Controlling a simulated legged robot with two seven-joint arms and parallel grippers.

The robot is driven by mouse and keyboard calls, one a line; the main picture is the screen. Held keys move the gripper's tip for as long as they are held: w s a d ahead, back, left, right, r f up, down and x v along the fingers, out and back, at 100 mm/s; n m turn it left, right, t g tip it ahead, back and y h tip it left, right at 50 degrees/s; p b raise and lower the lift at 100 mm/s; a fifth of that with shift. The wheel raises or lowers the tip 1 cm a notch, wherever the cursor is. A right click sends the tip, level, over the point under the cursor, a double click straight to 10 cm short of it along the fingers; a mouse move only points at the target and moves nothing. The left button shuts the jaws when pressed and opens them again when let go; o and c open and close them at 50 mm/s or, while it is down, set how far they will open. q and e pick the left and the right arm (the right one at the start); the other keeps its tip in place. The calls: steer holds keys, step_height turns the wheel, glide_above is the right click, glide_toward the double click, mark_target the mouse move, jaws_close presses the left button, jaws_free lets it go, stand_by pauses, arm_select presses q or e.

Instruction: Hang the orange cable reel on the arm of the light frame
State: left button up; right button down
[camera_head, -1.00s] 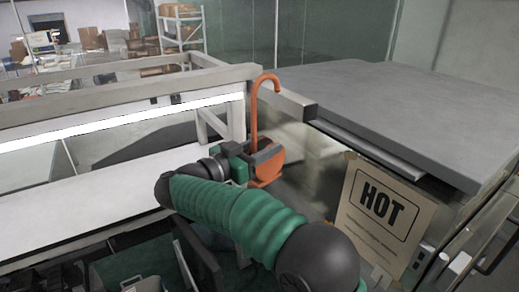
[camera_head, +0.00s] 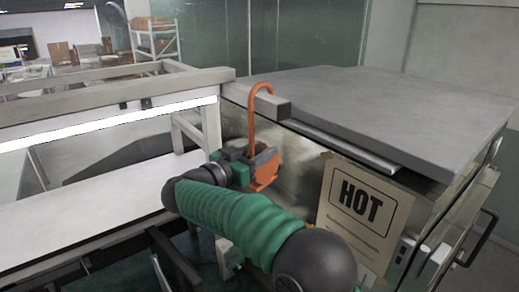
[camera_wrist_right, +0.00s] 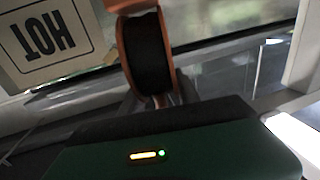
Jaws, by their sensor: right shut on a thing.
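The orange cable reel (camera_head: 265,173) hangs upright below its long orange hook. My right gripper (camera_head: 250,160) is shut on the reel. In the right wrist view the reel's black winding (camera_wrist_right: 147,52) sits between orange flanges just beyond the gripper. I cannot tell whether the hook rests on the arm. My left gripper is out of view.
A grey-topped metal unit (camera_head: 390,108) stands close on the right, with a HOT sign (camera_head: 363,205) on its front. A long white surface (camera_head: 95,205) lies to the left. Shelving and boxes are far back.

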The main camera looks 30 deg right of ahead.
steer(key=shift+f, duration=0.25)
steer(key=shift+d, duration=0.4)
steer(key=c, duration=1.1)
jaws_free()
steer(key=o, duration=0.3)
steer(key=shift+s+a, duration=0.1)
steer(key=shift+a, duration=0.05)
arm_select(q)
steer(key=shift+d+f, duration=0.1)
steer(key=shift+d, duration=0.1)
